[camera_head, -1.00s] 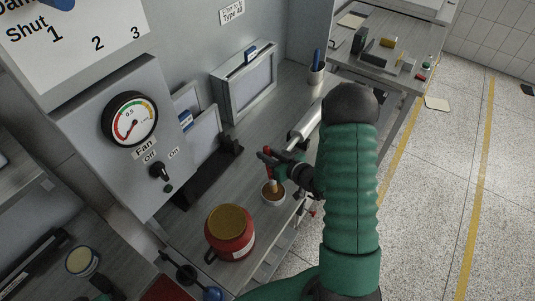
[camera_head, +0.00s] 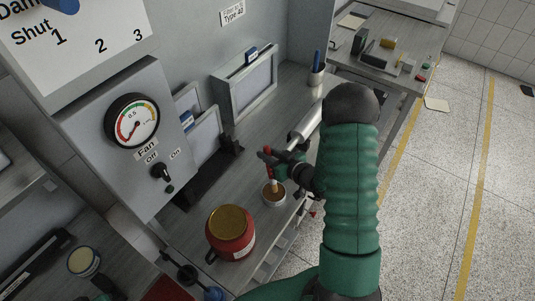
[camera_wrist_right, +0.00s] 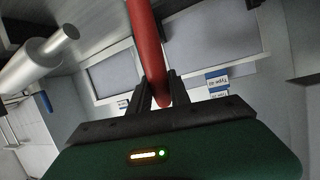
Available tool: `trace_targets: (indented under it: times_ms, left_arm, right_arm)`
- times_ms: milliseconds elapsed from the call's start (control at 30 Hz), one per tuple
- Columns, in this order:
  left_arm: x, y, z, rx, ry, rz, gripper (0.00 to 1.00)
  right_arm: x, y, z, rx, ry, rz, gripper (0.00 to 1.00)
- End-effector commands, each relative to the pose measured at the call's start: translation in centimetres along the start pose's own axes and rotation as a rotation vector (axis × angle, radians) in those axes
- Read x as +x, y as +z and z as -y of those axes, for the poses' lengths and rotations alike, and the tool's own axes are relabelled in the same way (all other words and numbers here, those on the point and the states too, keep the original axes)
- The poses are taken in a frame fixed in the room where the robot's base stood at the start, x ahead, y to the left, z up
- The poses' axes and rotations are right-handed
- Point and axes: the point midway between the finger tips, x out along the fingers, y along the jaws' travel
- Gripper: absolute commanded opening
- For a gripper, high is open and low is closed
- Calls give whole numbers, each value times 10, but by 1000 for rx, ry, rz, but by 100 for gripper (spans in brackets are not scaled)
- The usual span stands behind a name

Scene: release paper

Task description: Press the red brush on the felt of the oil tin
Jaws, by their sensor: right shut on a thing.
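My right gripper (camera_head: 279,170) is shut on the red brush (camera_head: 267,151). In the wrist view the red handle (camera_wrist_right: 149,45) passes between the two dark fingers. In the head view the brush points down, and its tan lower end is over or in a small pale tin (camera_head: 265,197) with a brown inside, near the bench's front edge. I cannot tell whether the tip touches the brown surface. A larger red tin (camera_head: 232,240) with a tan-brown top stands nearer to me. My left gripper does not show clearly in the head view.
A grey bench (camera_head: 215,187) runs below the fan panel (camera_head: 140,150). Framed filters (camera_head: 248,85) lean at the back. A pale cup (camera_head: 316,77) with a blue-handled tool stands behind my right arm. A cream-topped tin (camera_head: 83,262) is at lower left.

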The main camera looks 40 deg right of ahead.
Motion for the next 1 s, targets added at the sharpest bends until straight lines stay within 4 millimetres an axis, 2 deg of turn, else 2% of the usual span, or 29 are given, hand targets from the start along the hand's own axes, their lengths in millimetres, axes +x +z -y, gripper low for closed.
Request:
trace_targets:
  times_ms: [33, 567, 1000]
  left_arm:
    - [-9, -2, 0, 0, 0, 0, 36]
    - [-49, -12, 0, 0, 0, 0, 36]
    - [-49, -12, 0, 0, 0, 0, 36]
  right_arm:
    - [-3, -10, 1, -1, 0, -1, 0]
    - [-20, -57, 6, 0, 0, -1, 0]
    - [-20, -58, 6, 0, 0, -1, 0]
